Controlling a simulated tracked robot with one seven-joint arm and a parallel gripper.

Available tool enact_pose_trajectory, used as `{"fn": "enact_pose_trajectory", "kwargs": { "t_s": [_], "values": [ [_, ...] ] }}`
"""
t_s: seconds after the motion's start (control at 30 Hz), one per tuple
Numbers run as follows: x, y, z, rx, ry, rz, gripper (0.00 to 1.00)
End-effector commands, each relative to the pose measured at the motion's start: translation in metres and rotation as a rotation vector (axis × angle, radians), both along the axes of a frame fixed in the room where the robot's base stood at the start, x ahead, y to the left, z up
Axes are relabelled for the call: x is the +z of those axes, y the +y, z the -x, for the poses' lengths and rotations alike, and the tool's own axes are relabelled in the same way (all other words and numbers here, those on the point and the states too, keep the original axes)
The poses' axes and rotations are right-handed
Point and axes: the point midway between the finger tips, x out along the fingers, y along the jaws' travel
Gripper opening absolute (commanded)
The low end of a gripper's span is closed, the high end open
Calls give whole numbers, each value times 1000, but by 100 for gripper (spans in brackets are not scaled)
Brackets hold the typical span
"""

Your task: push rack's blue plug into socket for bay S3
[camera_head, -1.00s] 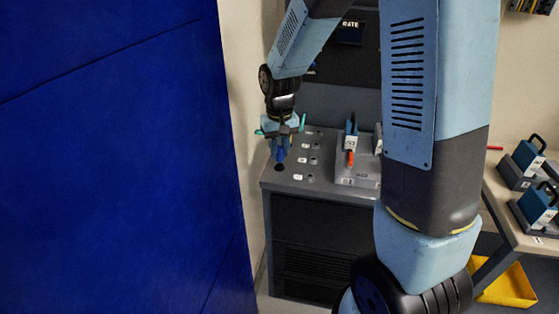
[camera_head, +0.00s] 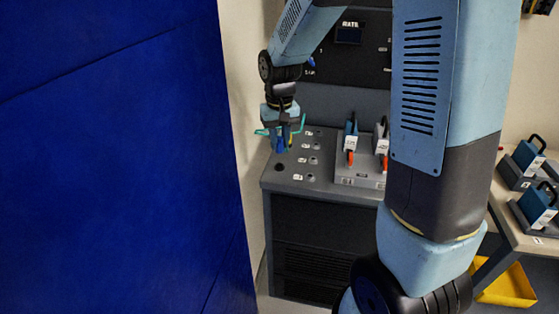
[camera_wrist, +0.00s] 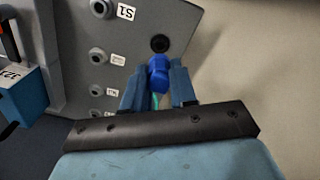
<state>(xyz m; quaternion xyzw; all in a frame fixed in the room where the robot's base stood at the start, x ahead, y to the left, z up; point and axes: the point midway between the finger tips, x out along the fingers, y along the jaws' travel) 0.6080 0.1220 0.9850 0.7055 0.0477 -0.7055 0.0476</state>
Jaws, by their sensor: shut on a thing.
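My gripper (camera_head: 279,144) is over the left part of the grey console top (camera_head: 325,190). In the wrist view its two blue fingers (camera_wrist: 158,92) are shut on the blue plug (camera_wrist: 158,72). The plug is dark blue with a rounded end and shows just short of a dark round hole (camera_wrist: 160,43). That hole (camera_head: 279,167) shows uncovered in the head view, in front of the gripper. A column of grey round sockets with white labels runs alongside; one socket (camera_wrist: 101,8) is beside the label S1. I cannot read which label is S3.
A large blue panel (camera_head: 120,160) stands close on the left.

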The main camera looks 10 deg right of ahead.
Motion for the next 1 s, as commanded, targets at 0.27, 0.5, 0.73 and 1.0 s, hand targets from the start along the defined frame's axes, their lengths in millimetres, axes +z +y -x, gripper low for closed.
{"fn": "enact_pose_trajectory", "kwargs": {
  "t_s": [0.27, 0.5, 0.73, 1.0],
  "values": [
    [11, 0, 0, 0, -1, 0, 0],
    [21, 0, 0, 0, -1, 0, 0],
    [28, 0, 0, 0, 0, 0, 0],
    [28, 0, 0, 0, 0, 0, 0]
  ]
}}
